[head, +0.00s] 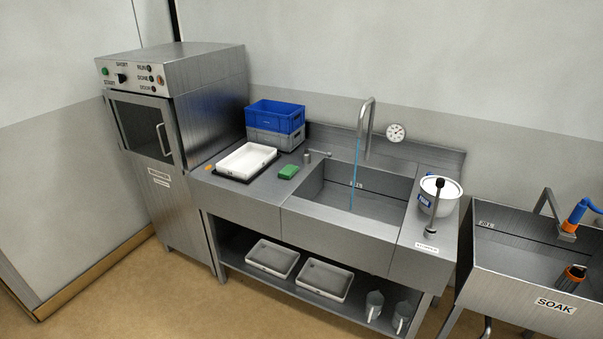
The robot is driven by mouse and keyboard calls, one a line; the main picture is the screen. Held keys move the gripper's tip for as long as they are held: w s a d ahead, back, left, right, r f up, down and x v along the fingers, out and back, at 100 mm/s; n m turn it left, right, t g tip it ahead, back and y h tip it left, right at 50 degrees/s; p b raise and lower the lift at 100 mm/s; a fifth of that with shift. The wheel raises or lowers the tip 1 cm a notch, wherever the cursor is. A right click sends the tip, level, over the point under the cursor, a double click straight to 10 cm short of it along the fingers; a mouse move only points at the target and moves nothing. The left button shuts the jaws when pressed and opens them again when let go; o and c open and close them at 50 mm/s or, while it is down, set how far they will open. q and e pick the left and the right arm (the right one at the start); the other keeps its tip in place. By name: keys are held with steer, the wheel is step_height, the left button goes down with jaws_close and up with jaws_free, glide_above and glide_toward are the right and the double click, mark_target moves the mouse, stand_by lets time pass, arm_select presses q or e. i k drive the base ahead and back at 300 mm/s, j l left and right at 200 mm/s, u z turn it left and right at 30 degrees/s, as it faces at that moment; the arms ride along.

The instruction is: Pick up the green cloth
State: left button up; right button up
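The green cloth (288,171) is a small folded block lying on the steel counter (265,196), between a white tray and the left edge of the sink basin. Nothing covers it. Neither of my grippers shows in the head view.
A white tray (246,160) on a dark mat sits left of the cloth. Blue (275,116) and grey (273,139) crates are stacked behind. The sink (352,190) has a running tap (367,128). A white tub (439,194) stands right.

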mark_target(288, 171)
steer(key=i+j+z, duration=0.2)
steer(key=z, duration=0.3)
steer(key=i+j+z, duration=0.15)
steer(key=z, duration=0.3)
steer(key=i+j+z, duration=0.1)
steer(key=j+z, duration=0.25)
steer(key=z, duration=0.15)
